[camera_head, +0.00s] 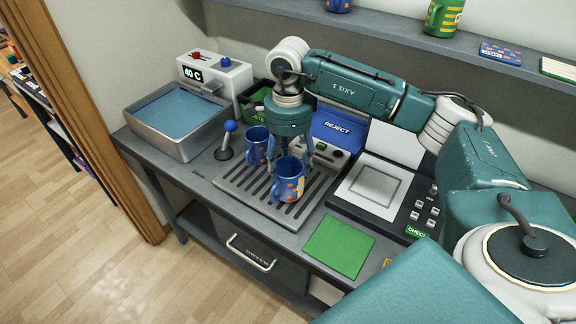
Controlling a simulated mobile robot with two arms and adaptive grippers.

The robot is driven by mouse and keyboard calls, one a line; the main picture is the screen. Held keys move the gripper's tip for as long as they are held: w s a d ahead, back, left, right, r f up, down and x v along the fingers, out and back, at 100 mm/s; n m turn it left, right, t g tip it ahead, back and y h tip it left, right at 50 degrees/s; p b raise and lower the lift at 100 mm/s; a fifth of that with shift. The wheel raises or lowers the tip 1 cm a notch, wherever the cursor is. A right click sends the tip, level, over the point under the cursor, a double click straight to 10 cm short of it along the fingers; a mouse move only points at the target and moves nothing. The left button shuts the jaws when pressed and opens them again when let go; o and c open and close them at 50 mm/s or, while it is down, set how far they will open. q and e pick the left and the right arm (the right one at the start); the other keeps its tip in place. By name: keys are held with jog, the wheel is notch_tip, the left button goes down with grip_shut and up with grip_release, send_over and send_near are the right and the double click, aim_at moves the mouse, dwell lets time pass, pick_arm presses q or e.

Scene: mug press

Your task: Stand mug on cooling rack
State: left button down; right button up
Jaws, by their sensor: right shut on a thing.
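The cooling rack, a grey slatted plate (235,183), lies on the bench in the middle of the head view. A blue mug with orange and pale patches (289,186) is at the rack's middle, upright. My right gripper (291,168) comes down from above and is shut on this mug. I cannot tell whether the mug's base touches the rack. A second blue patterned mug (257,146) stands just behind and to the left, close to the gripper's left finger. My left gripper is not in view.
A water bath (178,112) stands at the left, with a blue-knobbed lever (228,140) beside it. Behind are a green bin (262,105) and a blue REJECT bin (338,128). A press-like panel (375,188) and a green mat (339,246) lie to the right.

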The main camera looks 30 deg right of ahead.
jog(key=shift+w+f, duration=0.1)
jog(key=shift+f, duration=0.85)
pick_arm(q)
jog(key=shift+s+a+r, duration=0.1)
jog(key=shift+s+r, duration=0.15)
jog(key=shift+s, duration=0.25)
pick_arm(e)
jog(key=shift+f, duration=0.1)
jog(key=shift+f, duration=0.1)
jog(key=o, duration=1.9)
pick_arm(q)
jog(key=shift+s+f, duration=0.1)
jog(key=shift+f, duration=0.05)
pick_arm(e)
jog(key=shift+o, duration=0.2)
